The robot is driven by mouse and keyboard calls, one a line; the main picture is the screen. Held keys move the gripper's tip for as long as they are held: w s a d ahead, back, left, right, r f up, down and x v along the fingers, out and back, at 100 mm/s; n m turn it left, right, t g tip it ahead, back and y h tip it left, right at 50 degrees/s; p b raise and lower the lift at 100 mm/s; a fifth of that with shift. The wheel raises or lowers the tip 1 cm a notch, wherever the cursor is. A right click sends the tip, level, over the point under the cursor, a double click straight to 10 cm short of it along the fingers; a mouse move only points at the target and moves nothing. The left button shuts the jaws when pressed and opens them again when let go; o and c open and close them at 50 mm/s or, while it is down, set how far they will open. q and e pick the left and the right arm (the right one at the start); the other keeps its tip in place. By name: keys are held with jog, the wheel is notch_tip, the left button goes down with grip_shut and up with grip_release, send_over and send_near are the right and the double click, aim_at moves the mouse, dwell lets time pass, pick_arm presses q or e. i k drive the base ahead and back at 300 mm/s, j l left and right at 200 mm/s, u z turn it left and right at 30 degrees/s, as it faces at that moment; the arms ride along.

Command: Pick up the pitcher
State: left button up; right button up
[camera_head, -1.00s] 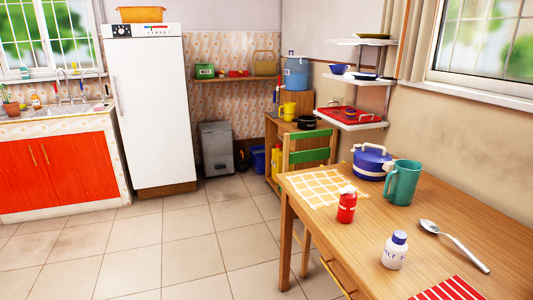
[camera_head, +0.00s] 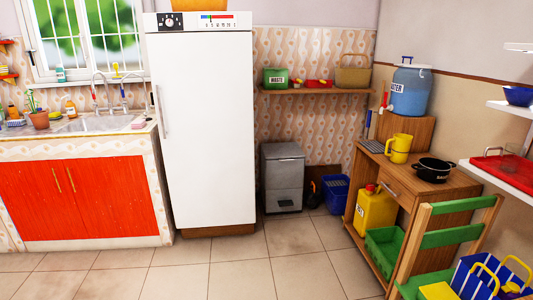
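A yellow pitcher (camera_head: 399,149) with a handle stands upright on the wooden cabinet (camera_head: 450,186) at the right. It is beside a black pot (camera_head: 434,169) and in front of a small wooden box (camera_head: 407,128) that bears a blue water container (camera_head: 411,91). Neither of my grippers is in view.
A wooden chair with green slats (camera_head: 450,236) stands in front of the cabinet at the lower right. A blue-and-white striped bag (camera_head: 476,281) is at the bottom right corner. A white fridge (camera_head: 203,120) stands left of centre. The tiled floor (camera_head: 240,268) is clear in the middle.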

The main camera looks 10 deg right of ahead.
aim_at(401, 142)
jog(key=i+z, duration=0.25)
jog(key=i, duration=0.3)
jog(key=i+z, duration=0.25)
jog(key=i, duration=0.35)
jog(key=i+j+z, duration=0.2)
jog(key=i, duration=0.3)
jog(key=i+j+z, duration=0.25)
jog(key=i, duration=0.3)
